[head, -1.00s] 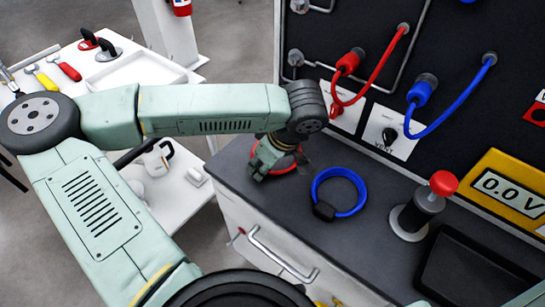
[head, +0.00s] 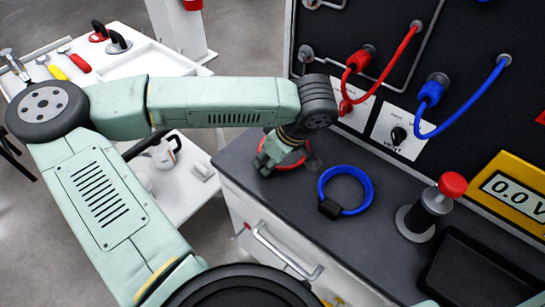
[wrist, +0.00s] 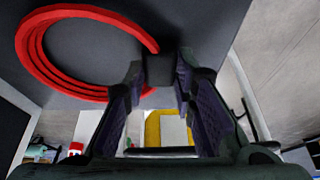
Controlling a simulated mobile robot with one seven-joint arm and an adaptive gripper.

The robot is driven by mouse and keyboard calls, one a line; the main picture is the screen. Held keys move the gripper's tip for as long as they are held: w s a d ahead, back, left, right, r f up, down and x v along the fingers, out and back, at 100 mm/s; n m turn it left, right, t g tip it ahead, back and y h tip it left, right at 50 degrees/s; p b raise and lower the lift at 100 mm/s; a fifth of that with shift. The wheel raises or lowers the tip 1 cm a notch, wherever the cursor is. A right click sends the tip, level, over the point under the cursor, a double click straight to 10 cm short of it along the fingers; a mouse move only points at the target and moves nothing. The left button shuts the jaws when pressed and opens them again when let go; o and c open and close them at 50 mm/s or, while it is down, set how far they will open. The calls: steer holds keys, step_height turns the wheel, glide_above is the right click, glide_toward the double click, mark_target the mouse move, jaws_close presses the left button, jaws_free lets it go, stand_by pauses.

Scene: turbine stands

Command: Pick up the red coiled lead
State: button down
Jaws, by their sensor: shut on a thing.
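The red coiled lead (head: 294,164) shows in the head view on or just above the far left part of the dark bench top, partly hidden by my gripper (head: 268,157). In the wrist view the red coil (wrist: 80,14) fills the upper left, and its dark block sits between the two fingers of my gripper (wrist: 160,78). My gripper is shut on that block. I cannot tell whether the coil is clear of the bench.
A blue coiled lead (head: 345,190) lies on the bench (head: 290,205) to the right. A red-topped plunger (head: 430,208) stands further right. The upright panel (head: 470,50) with plugged red and blue leads rises behind. A white tool cart (head: 150,60) is at the left.

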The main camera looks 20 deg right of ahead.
steer(key=shift+r+b, duration=0.35)
steer(key=shift+r, duration=0.3)
steer(key=shift+s+a+r+b, duration=0.15)
steer(key=shift+r+b, duration=0.1)
steer(key=shift+r, duration=0.2)
steer(key=shift+s+a+r+b, duration=0.15)
steer(key=shift+r+b, duration=0.1)
steer(key=shift+r, duration=0.2)
steer(key=s+a+r+b, duration=0.1)
steer(key=s+a+b, duration=0.9)
steer(key=a, duration=0.1)
steer(key=shift+s+r+b, duration=0.25)
steer(key=shift+r+b, duration=0.05)
steer(key=shift+b, duration=0.1)
steer(key=c, duration=1.9)
jaws_free()
jaws_close()
